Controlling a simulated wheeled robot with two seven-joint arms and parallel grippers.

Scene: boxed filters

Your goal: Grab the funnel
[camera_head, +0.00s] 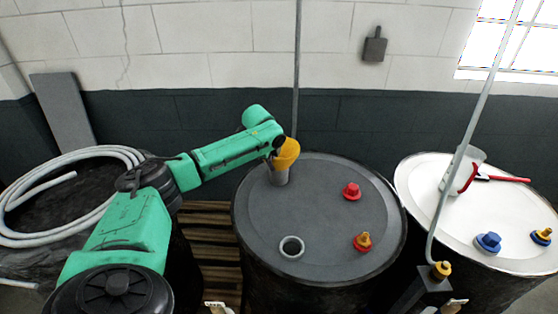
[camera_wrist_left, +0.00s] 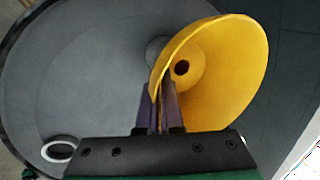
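The yellow funnel (camera_head: 288,154) is at the back left of the dark grey drum (camera_head: 320,215), above a short grey upright cylinder (camera_head: 279,176). In the left wrist view the funnel (camera_wrist_left: 235,75) shows its wide mouth and a dark hole inside. My left gripper (camera_wrist_left: 160,92) has its purple fingers close together, one on each side of the funnel's near rim. It looks shut on that rim. In the head view the fingertips are hidden behind the arm's end and the funnel. Whether the funnel touches the grey cylinder cannot be told. My right gripper is in neither view.
The dark drum's lid bears a red cap (camera_head: 352,191), a red-and-yellow cap (camera_head: 363,241) and an open ring (camera_head: 291,247). A white-topped drum (camera_head: 470,225) stands at right, with a thin upright pipe (camera_head: 463,150) before it. A coiled hose (camera_head: 60,165) lies at left.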

